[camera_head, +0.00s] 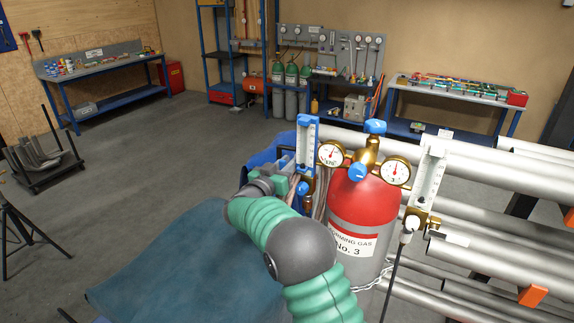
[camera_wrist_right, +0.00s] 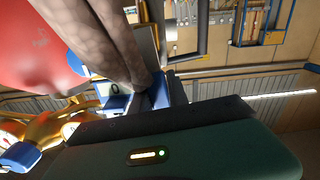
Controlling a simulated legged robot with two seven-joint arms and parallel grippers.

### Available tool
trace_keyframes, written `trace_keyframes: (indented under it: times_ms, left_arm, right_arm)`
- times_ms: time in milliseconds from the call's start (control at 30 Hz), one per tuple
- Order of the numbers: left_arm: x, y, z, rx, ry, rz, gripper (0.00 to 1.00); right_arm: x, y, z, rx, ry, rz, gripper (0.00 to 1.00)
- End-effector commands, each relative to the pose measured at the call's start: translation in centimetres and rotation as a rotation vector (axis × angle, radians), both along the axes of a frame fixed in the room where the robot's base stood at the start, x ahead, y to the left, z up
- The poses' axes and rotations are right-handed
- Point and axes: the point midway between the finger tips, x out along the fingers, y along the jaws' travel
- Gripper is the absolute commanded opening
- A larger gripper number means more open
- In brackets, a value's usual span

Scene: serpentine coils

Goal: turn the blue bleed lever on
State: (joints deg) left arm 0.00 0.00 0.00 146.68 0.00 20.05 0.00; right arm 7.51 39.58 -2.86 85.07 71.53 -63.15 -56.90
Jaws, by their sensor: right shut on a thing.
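A red-topped grey gas cylinder (camera_head: 362,205), labelled No. 3, stands among the pipes with two gauges and a brass regulator. To its left is a clear flow tube with a blue top (camera_head: 307,121). A small blue part (camera_head: 303,188), apparently the bleed lever, sits low on it. My right gripper (camera_head: 294,183) reaches it from the left and is shut there; its fingertips are partly hidden. In the right wrist view, a blue piece (camera_wrist_right: 166,91) lies against the dark gripper edge, beside a blue-and-white tag reading 0 (camera_wrist_right: 113,89). The lever's exact angle cannot be told. My left gripper is not in view.
Braided hoses (camera_wrist_right: 100,42) run close past the gripper, near the red cylinder shoulder. A blue top handle (camera_head: 375,127) and a second flow tube (camera_head: 430,170) stand to the right. Large grey pipes (camera_head: 490,170) fill the right side. A blue-green sheet (camera_head: 170,265) lies left.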

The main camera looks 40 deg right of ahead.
Motion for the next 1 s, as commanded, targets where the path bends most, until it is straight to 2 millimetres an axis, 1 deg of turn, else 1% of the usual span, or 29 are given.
trace_keyframes:
  times_ms: [33, 233, 267, 400, 1000]
  left_arm:
    - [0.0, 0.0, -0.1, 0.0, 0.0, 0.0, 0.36]
    - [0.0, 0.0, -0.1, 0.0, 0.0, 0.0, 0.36]
    - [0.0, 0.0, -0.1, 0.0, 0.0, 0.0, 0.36]
    - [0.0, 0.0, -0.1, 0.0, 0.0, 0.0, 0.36]
    - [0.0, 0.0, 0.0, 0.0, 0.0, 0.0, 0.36]
  right_arm:
    - [0.0, 0.2, -1.0, 0.012, 0.014, 0.002, 0.0]
    - [0.0, 0.2, -1.0, 0.013, 0.015, 0.003, 0.0]
    - [0.0, 0.2, -1.0, 0.013, 0.015, 0.003, 0.22]
    - [0.0, 0.1, -0.8, 0.009, 0.011, 0.002, 0.41]
    - [-0.5, -0.2, 0.1, -0.001, 0.002, -0.006, 0.42]
